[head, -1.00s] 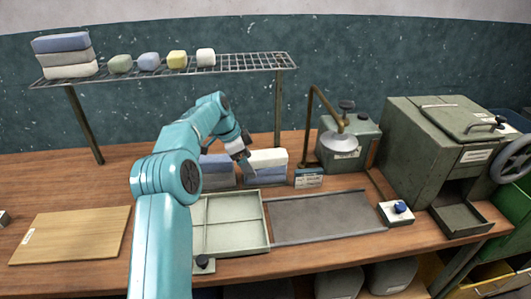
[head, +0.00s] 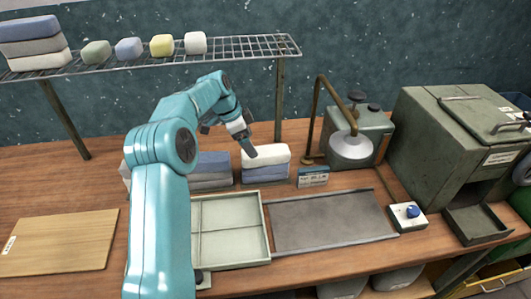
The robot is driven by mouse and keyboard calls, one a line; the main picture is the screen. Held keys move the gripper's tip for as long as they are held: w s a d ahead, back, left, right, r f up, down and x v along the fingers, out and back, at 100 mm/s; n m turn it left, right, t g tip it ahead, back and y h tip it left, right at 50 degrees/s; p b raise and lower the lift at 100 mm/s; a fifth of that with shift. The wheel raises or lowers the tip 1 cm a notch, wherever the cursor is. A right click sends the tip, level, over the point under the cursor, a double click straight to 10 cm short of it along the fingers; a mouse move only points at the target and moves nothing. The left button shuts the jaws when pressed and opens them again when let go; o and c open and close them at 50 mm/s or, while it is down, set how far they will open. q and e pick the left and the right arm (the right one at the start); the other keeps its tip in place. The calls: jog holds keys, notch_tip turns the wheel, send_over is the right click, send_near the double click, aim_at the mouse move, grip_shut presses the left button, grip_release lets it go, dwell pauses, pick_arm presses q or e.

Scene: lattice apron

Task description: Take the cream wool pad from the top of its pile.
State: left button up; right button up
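The cream wool pad (head: 266,154) lies on top of a pile on the bench, above blue-grey pads (head: 265,174). My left gripper (head: 252,153) points down at the left end of the cream pad, with its dark fingertip overlapping the pad in the head view. I cannot tell whether it touches the pad, or whether the fingers are apart. My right gripper is not in view.
A blue-grey pile (head: 212,166) stands left of the cream-topped one, partly behind my arm. A small labelled block (head: 313,177), a pale tray (head: 228,253) and a lamp-like shade (head: 351,146) are near. A wire shelf (head: 250,48) spans above.

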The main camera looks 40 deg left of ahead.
aim_at(266, 156)
pick_arm(q)
jog(key=f, duration=0.1)
jog(key=d+f+p, duration=0.1)
jog(key=f, duration=0.1)
jog(key=w+d+f, duration=0.1)
jog(key=shift+f, duration=0.25)
jog(key=shift+d+f, duration=0.1)
jog(key=shift+f, duration=0.2)
jog(key=shift+w+f, duration=0.25)
jog(key=shift+w, duration=0.05)
jog(key=shift+s+r, duration=0.15)
jog(key=shift+s, duration=0.1)
jog(key=c, duration=1)
jog(key=shift+w, duration=0.2)
jog(key=shift+c, duration=0.2)
